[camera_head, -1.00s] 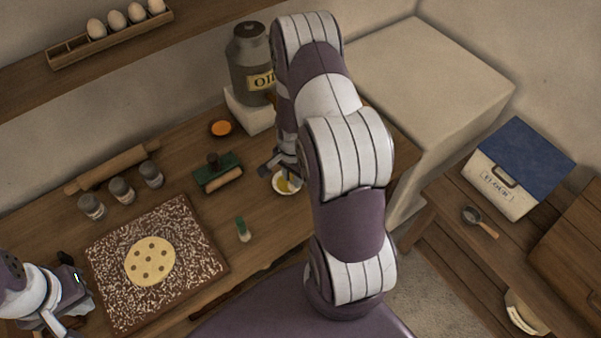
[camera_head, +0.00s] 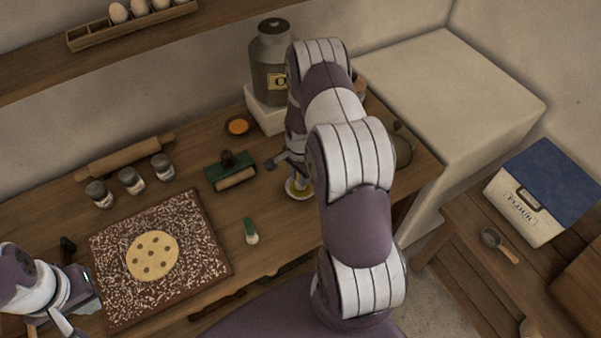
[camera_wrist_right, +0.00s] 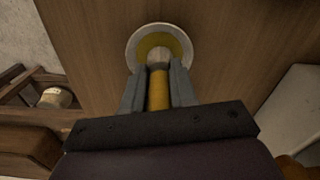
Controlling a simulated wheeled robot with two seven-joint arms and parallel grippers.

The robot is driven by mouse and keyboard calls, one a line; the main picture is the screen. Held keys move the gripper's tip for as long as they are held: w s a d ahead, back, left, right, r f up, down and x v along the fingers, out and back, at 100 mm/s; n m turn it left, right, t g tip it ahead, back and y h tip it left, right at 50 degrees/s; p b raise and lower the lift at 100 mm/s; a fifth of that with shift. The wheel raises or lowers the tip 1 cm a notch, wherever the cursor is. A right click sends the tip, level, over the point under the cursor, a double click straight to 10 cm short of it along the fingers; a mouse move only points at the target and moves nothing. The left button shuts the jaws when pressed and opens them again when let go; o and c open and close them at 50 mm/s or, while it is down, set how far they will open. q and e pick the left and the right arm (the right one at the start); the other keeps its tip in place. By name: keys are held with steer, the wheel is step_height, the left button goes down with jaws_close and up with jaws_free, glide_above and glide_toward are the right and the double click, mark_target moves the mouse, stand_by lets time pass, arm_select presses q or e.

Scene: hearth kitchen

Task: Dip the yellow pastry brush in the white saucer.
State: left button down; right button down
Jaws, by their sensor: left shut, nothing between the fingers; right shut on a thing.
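The white saucer (camera_head: 290,188) stands on the wooden counter with yellow liquid in it, partly hidden by my right arm in the head view. In the right wrist view the saucer (camera_wrist_right: 132,44) is at the top middle. My right gripper (camera_wrist_right: 158,82) is shut on the yellow pastry brush (camera_wrist_right: 158,94). Its pale bristles point at the saucer and overlap the yellow liquid in that view; I cannot tell whether they touch it. My left gripper (camera_head: 84,296) is shut and empty at the lower left, beside the speckled board.
A green-and-white item (camera_head: 251,231) stands in front of the saucer. The speckled board (camera_head: 205,262) with dough, jars (camera_head: 131,181) and rolling pin (camera_head: 125,156) lie left.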

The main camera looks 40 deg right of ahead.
stand_by(0.3)
steer(key=shift+f+b, duration=0.45)
steer(key=shift+f, duration=0.1)
stand_by(1.4)
step_height(320, 180, up, 7)
steer(key=p, duration=0.5)
steer(key=shift+r+p, duration=0.1)
steer(key=shift+p, duration=0.2)
stand_by(0.5)
